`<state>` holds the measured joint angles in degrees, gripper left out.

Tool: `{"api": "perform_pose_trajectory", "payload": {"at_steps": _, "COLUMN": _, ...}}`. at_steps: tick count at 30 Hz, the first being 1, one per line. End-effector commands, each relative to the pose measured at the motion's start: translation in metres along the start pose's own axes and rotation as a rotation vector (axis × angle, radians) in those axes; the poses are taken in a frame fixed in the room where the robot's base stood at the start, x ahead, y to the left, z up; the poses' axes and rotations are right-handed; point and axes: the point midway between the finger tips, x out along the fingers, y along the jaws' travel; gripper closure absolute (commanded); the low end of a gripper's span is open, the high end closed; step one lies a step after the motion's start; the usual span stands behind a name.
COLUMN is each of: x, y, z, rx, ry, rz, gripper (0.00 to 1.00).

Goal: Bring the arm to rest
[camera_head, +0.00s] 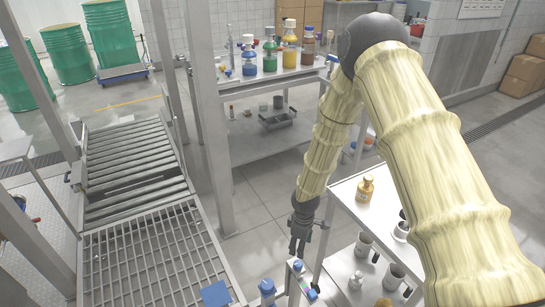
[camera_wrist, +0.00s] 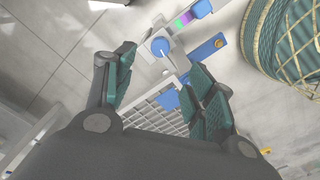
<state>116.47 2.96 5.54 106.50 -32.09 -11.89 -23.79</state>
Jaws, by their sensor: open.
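My arm, in a pale yellow ribbed sleeve, reaches in from the right of the head view and bends down at the elbow. My gripper (camera_head: 298,243) hangs fingers down in free air, left of the white shelf cart. In the wrist view my gripper (camera_wrist: 160,70) is open, its two green-padded fingers spread apart with nothing between them. Beyond the fingers are a blue round cap (camera_wrist: 160,47) and a metal grating (camera_wrist: 165,110).
A white shelf cart (camera_head: 343,190) with mugs and an amber bottle (camera_head: 365,188) stands close right of my gripper. A roller conveyor (camera_head: 135,170) and grating (camera_head: 150,255) lie left. A post (camera_head: 207,100) and bench with coloured bottles (camera_head: 270,55) stand behind. Green drums (camera_head: 65,55) are far left.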

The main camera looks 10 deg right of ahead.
Motion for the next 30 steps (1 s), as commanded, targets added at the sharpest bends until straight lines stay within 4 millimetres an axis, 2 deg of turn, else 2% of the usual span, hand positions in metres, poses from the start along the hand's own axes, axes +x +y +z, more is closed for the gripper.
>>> {"api": "perform_pose_trajectory", "payload": {"at_steps": 2, "x": 0.001, "y": -0.003, "z": 0.001, "rx": 0.005, "ry": 0.001, "rz": -0.003, "gripper": 0.45}}
{"api": "perform_pose_trajectory", "payload": {"at_steps": 5, "x": 0.009, "y": -0.018, "z": 0.009, "rx": 0.042, "ry": 0.01, "rz": -0.021, "gripper": 0.45}}
{"api": "perform_pose_trajectory", "payload": {"at_steps": 8, "x": 0.025, "y": -0.052, "z": 0.027, "rx": 0.129, "ry": 0.028, "rz": -0.056, "gripper": 0.45}}
{"api": "perform_pose_trajectory", "payload": {"at_steps": 12, "x": 0.048, "y": -0.117, "z": 0.067, "rx": 0.328, "ry": 0.053, "rz": -0.105, "gripper": 0.45}}
{"api": "perform_pose_trajectory", "payload": {"at_steps": 15, "x": 0.056, "y": -0.163, "z": 0.102, "rx": 0.49, "ry": 0.057, "rz": -0.121, "gripper": 0.45}}
{"api": "perform_pose_trajectory", "payload": {"at_steps": 18, "x": 0.057, "y": -0.205, "z": 0.14, "rx": 0.654, "ry": 0.048, "rz": -0.115, "gripper": 0.45}}
{"api": "perform_pose_trajectory", "payload": {"at_steps": 21, "x": 0.052, "y": -0.239, "z": 0.177, "rx": 0.797, "ry": 0.033, "rz": -0.088, "gripper": 0.45}}
{"api": "perform_pose_trajectory", "payload": {"at_steps": 25, "x": 0.042, "y": -0.266, "z": 0.213, "rx": 0.925, "ry": 0.014, "rz": -0.044, "gripper": 0.45}}
{"api": "perform_pose_trajectory", "payload": {"at_steps": 30, "x": 0.034, "y": -0.281, "z": 0.234, "rx": 0.997, "ry": 0.003, "rz": -0.01, "gripper": 0.45}}
